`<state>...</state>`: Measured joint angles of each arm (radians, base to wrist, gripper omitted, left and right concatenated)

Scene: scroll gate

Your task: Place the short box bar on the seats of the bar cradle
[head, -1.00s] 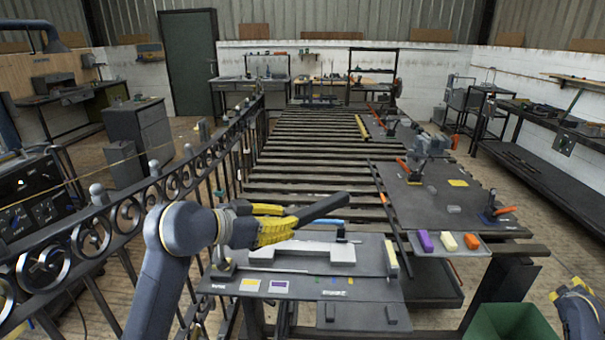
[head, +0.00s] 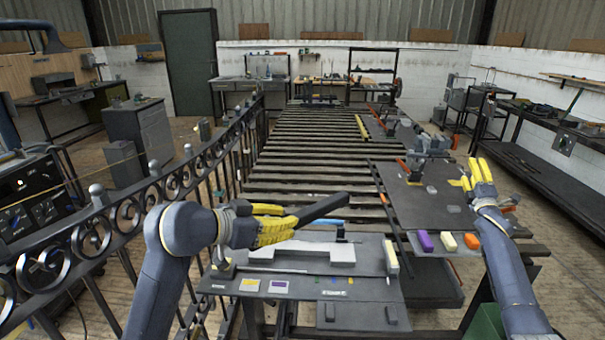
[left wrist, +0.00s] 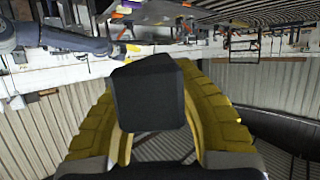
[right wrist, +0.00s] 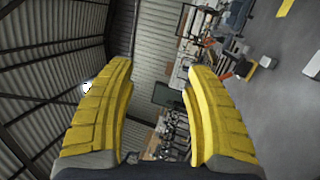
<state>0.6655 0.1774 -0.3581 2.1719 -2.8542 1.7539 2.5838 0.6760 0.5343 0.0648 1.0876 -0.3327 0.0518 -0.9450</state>
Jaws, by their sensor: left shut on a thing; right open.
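The short box bar (head: 322,208) is a dark, square-ended bar. My left gripper (head: 278,222) is shut on it and holds it above the dark plate, slanting up to the right. In the left wrist view the bar's end (left wrist: 150,95) sits between the yellow fingers. A light grey piece with raised ends, which looks like the bar cradle (head: 300,254), lies on the plate below and apart from the bar. My right gripper (head: 479,172) is open and empty over the right-hand board; its spread fingers also show in the right wrist view (right wrist: 160,100).
The dark plate (head: 352,292) carries small labels and blocks. To its right, a small tray holds purple (head: 426,241), cream (head: 448,242) and orange (head: 471,241) blocks. A scrolled iron railing (head: 125,215) runs along the left. The slatted bench (head: 310,160) behind is mostly bare.

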